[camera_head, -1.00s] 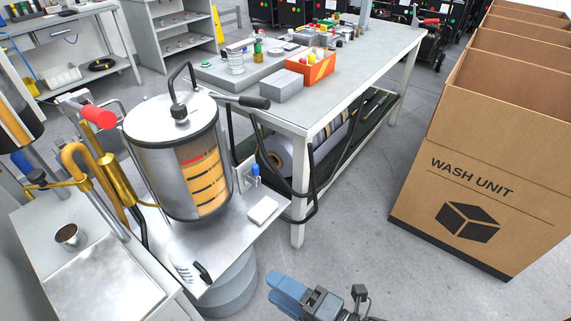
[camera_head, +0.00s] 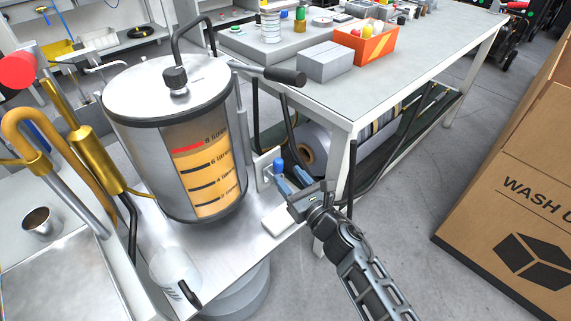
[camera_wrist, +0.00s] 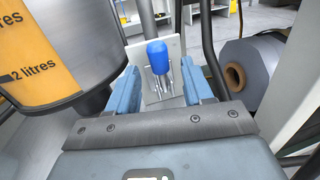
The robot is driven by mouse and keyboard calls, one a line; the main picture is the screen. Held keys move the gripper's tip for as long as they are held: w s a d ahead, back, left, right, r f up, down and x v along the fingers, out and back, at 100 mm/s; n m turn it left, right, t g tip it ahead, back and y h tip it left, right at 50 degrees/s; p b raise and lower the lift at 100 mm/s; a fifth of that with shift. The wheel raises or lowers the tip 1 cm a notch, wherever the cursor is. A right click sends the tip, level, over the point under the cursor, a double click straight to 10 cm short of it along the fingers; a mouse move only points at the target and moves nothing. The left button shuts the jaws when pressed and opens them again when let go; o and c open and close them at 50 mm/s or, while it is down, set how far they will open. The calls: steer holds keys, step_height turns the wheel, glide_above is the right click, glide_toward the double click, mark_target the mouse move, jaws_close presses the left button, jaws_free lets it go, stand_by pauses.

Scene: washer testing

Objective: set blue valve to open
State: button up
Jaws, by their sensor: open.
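The blue valve (camera_head: 279,165) is a small upright blue handle on a pale plate beside the metal tank (camera_head: 172,130). In the wrist view the blue valve (camera_wrist: 157,57) stands ahead of my gripper, centred between the two fingers. My gripper (camera_head: 293,183) is open, with its blue fingers close to the valve at its lower right in the head view. In the wrist view my gripper (camera_wrist: 160,88) has one finger on each side of the valve in the picture, and I see no contact. I cannot tell how deep the valve lies between the fingertips.
A workbench (camera_head: 410,62) with an orange box (camera_head: 365,42) stands behind. The black-ended tank handle (camera_head: 285,76) juts out above the valve. A white block (camera_head: 276,222) lies below it. A clear jug (camera_head: 174,272) stands in front of the tank. A WASH UNIT carton (camera_head: 515,205) is at right.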

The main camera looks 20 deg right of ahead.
mark_target(281, 169)
steer(key=w, duration=0.4)
steer(key=w+a+b, duration=0.1)
steer(key=shift+w, duration=0.4)
jaws_close()
